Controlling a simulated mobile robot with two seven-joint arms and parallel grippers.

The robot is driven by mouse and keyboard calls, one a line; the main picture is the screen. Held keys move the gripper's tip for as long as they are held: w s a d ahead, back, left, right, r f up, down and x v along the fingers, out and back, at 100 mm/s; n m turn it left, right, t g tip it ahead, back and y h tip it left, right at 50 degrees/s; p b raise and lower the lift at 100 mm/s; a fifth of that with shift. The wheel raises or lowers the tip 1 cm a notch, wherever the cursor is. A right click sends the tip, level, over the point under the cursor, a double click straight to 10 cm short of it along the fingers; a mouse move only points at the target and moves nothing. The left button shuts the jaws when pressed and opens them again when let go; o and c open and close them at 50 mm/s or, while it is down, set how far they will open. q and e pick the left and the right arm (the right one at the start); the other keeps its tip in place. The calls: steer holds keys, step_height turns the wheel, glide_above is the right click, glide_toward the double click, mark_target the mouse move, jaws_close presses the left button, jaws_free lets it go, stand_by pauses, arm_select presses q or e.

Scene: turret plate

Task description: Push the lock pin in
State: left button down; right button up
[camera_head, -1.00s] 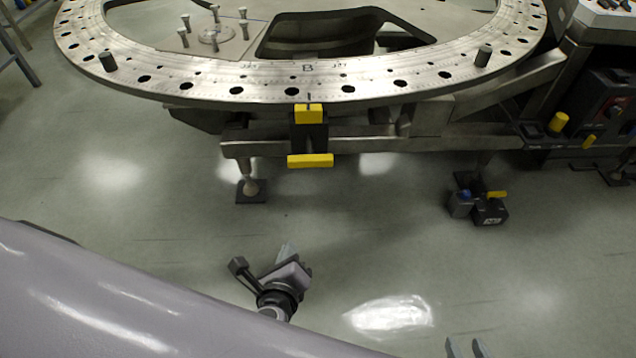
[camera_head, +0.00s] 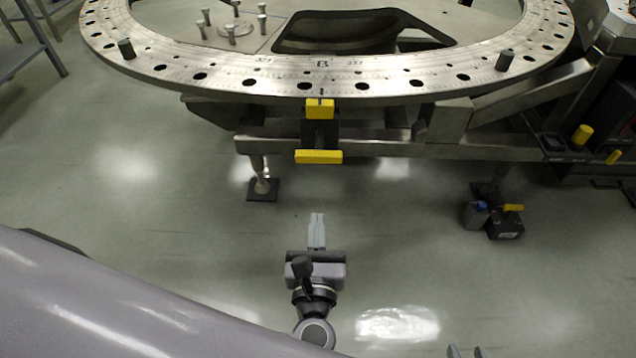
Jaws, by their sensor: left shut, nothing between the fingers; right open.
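The lock pin unit hangs under the front edge of the turret plate (camera_head: 285,80), with a yellow block (camera_head: 319,109) at its top and a yellow bar handle (camera_head: 318,157) below, joined by a dark body (camera_head: 319,131). My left gripper (camera_head: 317,218) is shut and empty, pointing up the picture toward the yellow bar, with a clear gap between them. Whether the pin sits in a plate hole is hidden.
A steel frame beam (camera_head: 400,148) runs under the plate, with a foot (camera_head: 262,188) at left. Floor between gripper and frame is clear.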

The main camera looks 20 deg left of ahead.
mark_target(320, 160)
arm_select(q)
steer(key=x, duration=1.3)
steer(key=shift+w+a, duration=0.1)
steer(key=shift+w, duration=0.3)
arm_select(e)
steer(key=shift+f, duration=0.2)
